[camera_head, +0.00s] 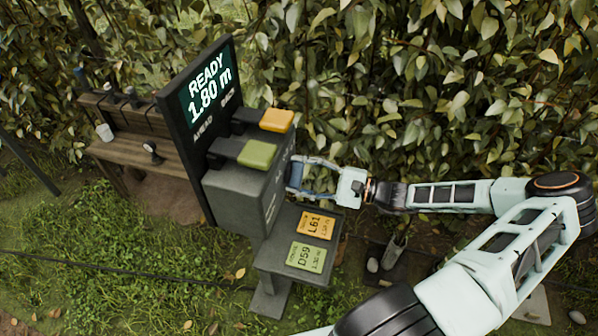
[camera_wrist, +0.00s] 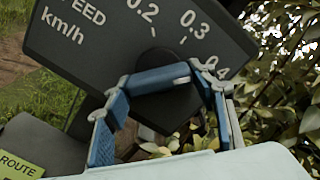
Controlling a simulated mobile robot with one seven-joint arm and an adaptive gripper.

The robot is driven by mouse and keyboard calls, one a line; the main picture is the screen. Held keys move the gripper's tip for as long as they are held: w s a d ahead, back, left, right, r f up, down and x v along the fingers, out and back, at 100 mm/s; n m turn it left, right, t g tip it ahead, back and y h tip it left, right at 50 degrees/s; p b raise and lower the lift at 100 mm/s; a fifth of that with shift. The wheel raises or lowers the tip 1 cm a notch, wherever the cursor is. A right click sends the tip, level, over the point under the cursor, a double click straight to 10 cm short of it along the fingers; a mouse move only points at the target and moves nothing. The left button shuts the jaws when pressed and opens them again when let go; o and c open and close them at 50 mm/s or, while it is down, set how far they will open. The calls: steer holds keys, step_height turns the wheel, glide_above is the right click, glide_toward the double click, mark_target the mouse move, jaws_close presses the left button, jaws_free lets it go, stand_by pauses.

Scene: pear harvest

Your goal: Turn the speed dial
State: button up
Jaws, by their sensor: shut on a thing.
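The speed dial panel (camera_wrist: 100,35) is dark grey, with white "SPEED km/h" lettering and the marks 0.2, 0.3 and 0.4 in the wrist view. Its dark round knob (camera_wrist: 158,58) sits below the marks and is partly hidden by my fingers. My gripper (camera_wrist: 190,75) is shut on the knob, its blue fingers bent in around it. I cannot tell which mark the knob points at. In the head view, my gripper (camera_head: 300,178) reaches the right side of the grey control box (camera_head: 240,205); the dial face is hidden there.
A black-framed screen (camera_head: 208,85) reads "READY 1.80 m". An orange block (camera_head: 277,120) and a green block (camera_head: 257,154) sit on the box. Orange (camera_head: 315,225) and green (camera_head: 306,257) cards lie on a lower shelf. A wooden bench (camera_head: 140,150) stands left; dense foliage stands behind.

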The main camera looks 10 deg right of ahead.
steer(key=shift+m, duration=0.6)
steer(key=o, duration=1.2)
steer(key=v, duration=1.2)
